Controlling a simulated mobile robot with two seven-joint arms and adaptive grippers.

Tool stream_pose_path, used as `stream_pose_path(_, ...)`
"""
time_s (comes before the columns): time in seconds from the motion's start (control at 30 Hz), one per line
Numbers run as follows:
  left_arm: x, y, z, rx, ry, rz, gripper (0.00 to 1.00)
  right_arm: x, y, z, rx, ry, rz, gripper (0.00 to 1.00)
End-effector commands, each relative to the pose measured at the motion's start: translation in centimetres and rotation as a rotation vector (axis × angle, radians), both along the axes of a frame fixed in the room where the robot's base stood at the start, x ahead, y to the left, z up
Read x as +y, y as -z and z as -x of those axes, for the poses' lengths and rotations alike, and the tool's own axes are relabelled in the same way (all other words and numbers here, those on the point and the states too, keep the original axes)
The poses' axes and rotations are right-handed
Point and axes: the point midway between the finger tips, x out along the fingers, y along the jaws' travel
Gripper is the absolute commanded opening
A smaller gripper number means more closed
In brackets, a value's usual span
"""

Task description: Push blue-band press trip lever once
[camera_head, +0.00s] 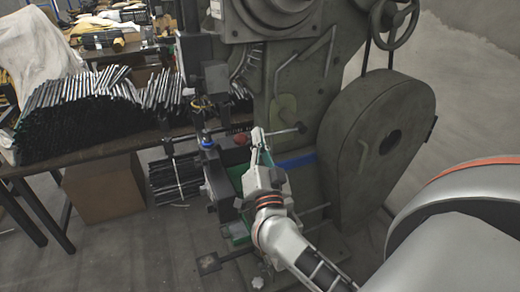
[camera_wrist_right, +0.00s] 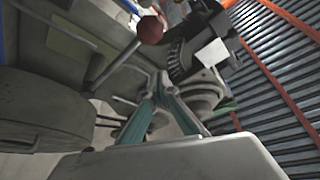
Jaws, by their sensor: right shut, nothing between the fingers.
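The grey-green press (camera_head: 300,90) stands in the middle of the head view, with a blue band (camera_head: 297,161) across its lower body. Its trip lever (camera_head: 284,131) is a thin rod with a red knob (camera_head: 240,138) at the left end. My right gripper (camera_head: 259,136) is shut and empty, and its fingertips cover part of the rod in the head view. In the right wrist view, the red knob (camera_wrist_right: 150,30) lies above my shut fingertips (camera_wrist_right: 158,82), with a visible gap. I cannot tell whether the gripper touches the rod. My left gripper is out of view.
A round flywheel guard (camera_head: 380,140) bulges from the press's right side, with a handwheel (camera_head: 393,14) above. A table (camera_head: 90,150) stacked with dark rods stands at left, a cardboard box (camera_head: 104,188) below it. Open floor lies at lower left.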

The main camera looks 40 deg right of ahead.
Motion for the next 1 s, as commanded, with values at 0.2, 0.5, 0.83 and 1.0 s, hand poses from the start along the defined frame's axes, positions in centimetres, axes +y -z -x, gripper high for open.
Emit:
stream_pose_path(0.2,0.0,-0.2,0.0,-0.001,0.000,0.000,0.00,-1.9,-1.7,-3.5,-0.003,0.001,-0.001,0.00)
stream_pose_path(0.5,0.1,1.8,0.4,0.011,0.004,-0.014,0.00,0.1,2.0,-4.0,0.003,0.000,-0.002,0.00)
stream_pose_path(0.83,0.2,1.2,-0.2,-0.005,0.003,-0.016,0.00,0.4,2.0,-4.1,0.001,0.000,-0.002,0.00)
stream_pose_path(1.0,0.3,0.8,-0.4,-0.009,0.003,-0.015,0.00,0.3,1.8,-4.1,0.000,0.001,0.002,0.00)
